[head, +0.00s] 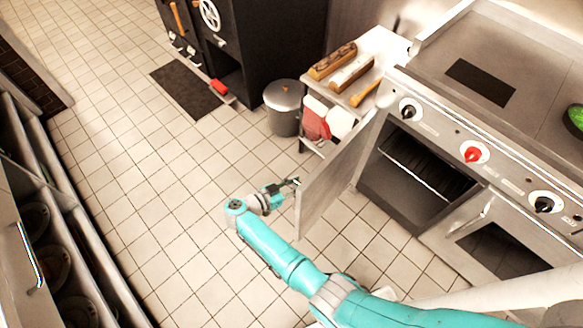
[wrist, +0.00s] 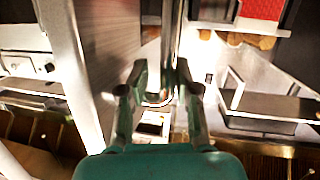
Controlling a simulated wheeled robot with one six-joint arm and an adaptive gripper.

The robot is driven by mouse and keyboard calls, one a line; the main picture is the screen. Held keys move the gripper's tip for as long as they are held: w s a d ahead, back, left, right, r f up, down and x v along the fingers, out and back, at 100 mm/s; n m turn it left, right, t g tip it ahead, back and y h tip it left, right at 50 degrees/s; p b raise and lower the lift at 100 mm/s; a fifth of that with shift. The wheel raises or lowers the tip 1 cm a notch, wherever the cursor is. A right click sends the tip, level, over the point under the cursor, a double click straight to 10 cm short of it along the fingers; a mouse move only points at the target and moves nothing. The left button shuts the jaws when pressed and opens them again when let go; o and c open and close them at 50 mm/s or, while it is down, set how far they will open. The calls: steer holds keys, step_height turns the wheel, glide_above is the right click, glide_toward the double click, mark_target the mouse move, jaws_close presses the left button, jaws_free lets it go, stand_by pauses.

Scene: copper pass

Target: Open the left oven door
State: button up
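The left oven door (head: 335,180) is a pale metal panel. It is swung well out from the left oven (head: 415,180), whose dark inside and rack show in the head view. My gripper (head: 292,184) is at the door's outer free edge. In the wrist view the door panel (wrist: 108,50) fills the left of centre, and an upright metal bar, seemingly its handle (wrist: 169,45), runs between the fingers. The fingers of my gripper (wrist: 161,85) stand apart, with a gap left of the bar. Whether the right finger touches the bar is unclear.
A second oven door (head: 490,245) on the right is closed. Above are knobs, one red (head: 473,154). Behind the open door stand a side shelf (head: 385,50) with bread and a lidded bin (head: 283,105). A rack (head: 70,235) lines the left. Tiled floor between is clear.

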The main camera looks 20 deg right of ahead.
step_height(320, 180, up, 8)
steer(key=w+t+h, duration=0.1)
steer(key=w+h, duration=0.1)
steer(key=w, duration=0.1)
steer(key=shift+a+f+t, duration=0.2)
steer(key=shift+a+t, duration=0.1)
steer(key=shift+t, duration=0.1)
steer(key=s+f, duration=0.1)
steer(key=f, duration=0.1)
steer(key=f+g+y, duration=0.1)
steer(key=f, duration=0.1)
steer(key=s+f+y, duration=0.1)
steer(key=f, duration=0.2)
steer(key=shift+s+d+g, duration=0.1)
steer(key=shift+s+g, duration=0.2)
steer(key=shift+g, duration=0.1)
steer(key=shift+s+r, duration=0.1)
steer(key=shift+r, duration=0.15)
steer(key=w+a, duration=0.6)
steer(key=a, duration=0.4)
steer(key=shift+a+f, duration=0.15)
steer(key=shift+f, duration=0.2)
